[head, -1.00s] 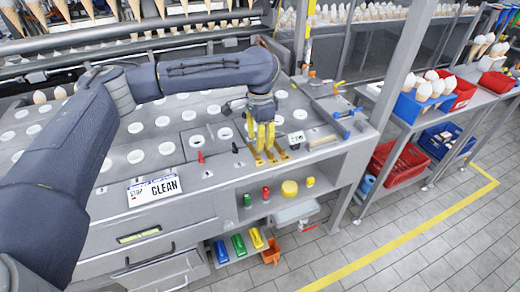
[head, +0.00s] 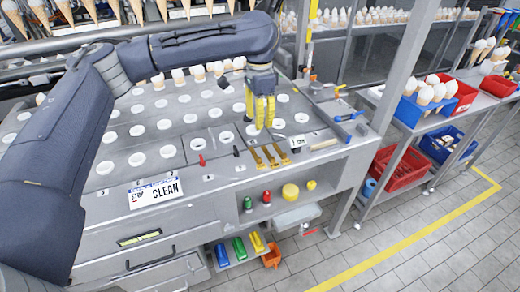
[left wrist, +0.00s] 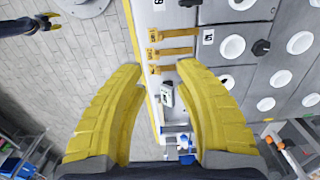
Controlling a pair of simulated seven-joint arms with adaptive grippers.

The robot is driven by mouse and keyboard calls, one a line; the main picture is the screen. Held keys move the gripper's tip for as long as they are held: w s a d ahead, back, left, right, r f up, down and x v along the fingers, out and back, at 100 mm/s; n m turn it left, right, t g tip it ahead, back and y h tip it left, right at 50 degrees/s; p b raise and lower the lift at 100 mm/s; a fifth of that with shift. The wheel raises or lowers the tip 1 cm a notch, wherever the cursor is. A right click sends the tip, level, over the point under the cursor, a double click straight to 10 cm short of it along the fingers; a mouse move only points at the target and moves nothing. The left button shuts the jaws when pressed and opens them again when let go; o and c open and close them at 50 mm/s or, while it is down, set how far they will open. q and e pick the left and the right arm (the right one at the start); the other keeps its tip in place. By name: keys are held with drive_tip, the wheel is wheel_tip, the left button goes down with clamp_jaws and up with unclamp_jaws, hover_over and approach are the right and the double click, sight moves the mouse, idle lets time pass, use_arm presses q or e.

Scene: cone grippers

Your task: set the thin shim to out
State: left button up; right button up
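Three brass-yellow shim strips lie side by side near the front edge of the grey bench: a left one (head: 256,160), a middle one (head: 269,157) and a right one (head: 282,154). They show in the left wrist view as orange strips (left wrist: 176,52) with small marks too small to read, so I cannot tell which is thin. My left gripper (head: 260,127) hangs above the bench behind the strips, apart from them. In the left wrist view its yellow fingers (left wrist: 161,66) are spread, with nothing held. A dark arm end with yellow fingers, apparently my right gripper (left wrist: 46,21), shows at upper left.
A small red lever (head: 201,159) and a numbered block (head: 296,144) stand near the strips. Round white holes cover the deck.

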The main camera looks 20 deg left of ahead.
sight(259, 159)
use_arm(q)
wheel_tip(259, 159, down, 17)
drive_tip(key=shift+w+a+r, duration=0.1)
idle(0.8)
drive_tip(key=shift+o, duration=0.3)
clamp_jaws()
idle(0.3)
